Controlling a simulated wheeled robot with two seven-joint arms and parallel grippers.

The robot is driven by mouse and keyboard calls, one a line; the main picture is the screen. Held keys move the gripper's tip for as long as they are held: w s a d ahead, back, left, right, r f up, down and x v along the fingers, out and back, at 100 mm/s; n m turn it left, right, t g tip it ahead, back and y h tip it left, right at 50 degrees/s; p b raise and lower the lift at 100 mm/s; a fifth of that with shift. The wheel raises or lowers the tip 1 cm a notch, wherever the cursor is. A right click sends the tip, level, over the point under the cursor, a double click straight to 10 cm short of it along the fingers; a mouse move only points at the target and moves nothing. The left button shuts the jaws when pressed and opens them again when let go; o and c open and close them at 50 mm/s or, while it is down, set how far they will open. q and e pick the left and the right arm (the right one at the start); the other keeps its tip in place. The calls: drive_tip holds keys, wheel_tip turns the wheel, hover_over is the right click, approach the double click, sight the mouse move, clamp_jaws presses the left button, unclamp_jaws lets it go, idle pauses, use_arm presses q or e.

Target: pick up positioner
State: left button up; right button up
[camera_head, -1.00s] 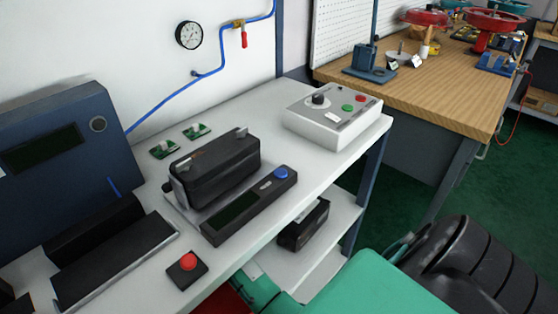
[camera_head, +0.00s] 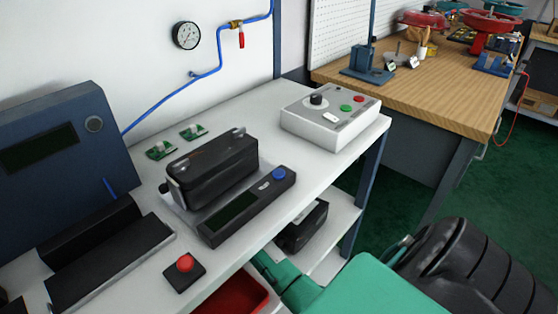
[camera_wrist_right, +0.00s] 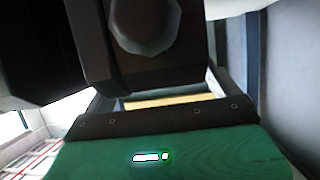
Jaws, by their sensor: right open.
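A dark box-shaped positioner (camera_head: 303,228) sits on the lower shelf below the bench, partly hidden by the bench top and my green right arm. A similar black positioner (camera_head: 212,170) stands on the bench top, on a device with a blue button. In the right wrist view a black body with a round knob (camera_wrist_right: 143,24), seemingly the shelf positioner, fills the top centre, close in front of my right gripper (camera_wrist_right: 160,92). My right gripper is open; whether the body is between its fingers I cannot tell. My left gripper is out of view.
A white control box (camera_head: 330,117) stands at the bench's right end. A red button box (camera_head: 184,271) sits near the front edge. A red bin (camera_head: 238,293) is below the bench. The bench's front edge and blue leg (camera_head: 367,190) border the shelf opening.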

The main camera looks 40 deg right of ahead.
clamp_jaws()
drive_tip(key=shift+r, duration=0.15)
